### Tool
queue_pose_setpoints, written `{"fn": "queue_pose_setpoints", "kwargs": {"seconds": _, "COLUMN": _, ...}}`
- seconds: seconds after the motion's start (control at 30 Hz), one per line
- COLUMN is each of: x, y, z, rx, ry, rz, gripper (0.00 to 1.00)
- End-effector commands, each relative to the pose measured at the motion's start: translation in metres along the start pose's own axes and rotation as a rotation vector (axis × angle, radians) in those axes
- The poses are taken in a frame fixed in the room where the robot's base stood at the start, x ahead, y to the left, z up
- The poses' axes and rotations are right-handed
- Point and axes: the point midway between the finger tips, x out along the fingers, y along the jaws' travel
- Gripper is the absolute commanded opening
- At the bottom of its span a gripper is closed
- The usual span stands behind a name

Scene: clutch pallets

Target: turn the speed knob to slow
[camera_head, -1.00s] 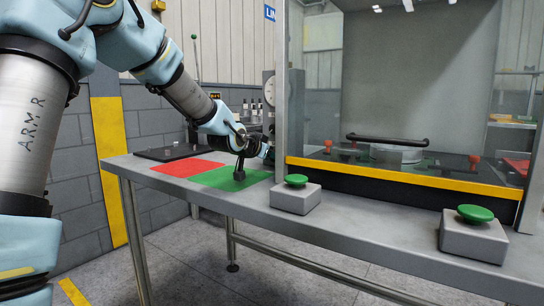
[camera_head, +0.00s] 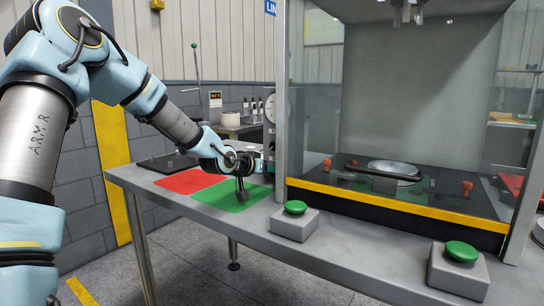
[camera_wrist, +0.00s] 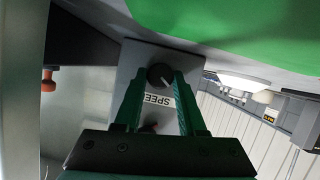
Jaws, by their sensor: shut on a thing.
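The speed knob (camera_wrist: 160,76) is a dark round knob with a light pointer line, on a grey panel (camera_wrist: 150,58) with a white label (camera_wrist: 158,100) reading "SPEE", upside down and partly covered. My gripper (camera_wrist: 158,80) has its green fingers on both sides of the knob, shut on it. The pointer slants toward the lower right in the wrist view. In the head view my gripper (camera_head: 266,160) reaches the left side of the glazed machine; the knob is hidden there.
The bench has a red mat (camera_head: 188,181), a green mat (camera_head: 222,197) and two green push buttons (camera_head: 295,207) (camera_head: 462,251) on grey boxes. A yellow-edged machine bay (camera_head: 400,208) stands to the right.

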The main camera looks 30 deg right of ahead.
Motion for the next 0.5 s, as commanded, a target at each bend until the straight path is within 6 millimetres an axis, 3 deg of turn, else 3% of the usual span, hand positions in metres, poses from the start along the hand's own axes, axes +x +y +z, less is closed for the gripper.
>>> {"fn": "queue_pose_setpoints", "kwargs": {"seconds": 0.03, "x": -0.0040, "y": -0.0011, "z": -0.0081, "rx": -0.048, "ry": -0.002, "rz": 0.016, "gripper": 0.00}}
{"fn": "queue_pose_setpoints", "kwargs": {"seconds": 0.5, "x": -0.0012, "y": -0.0054, "z": -0.0026, "rx": -0.462, "ry": 0.004, "rz": 0.189, "gripper": 0.00}}
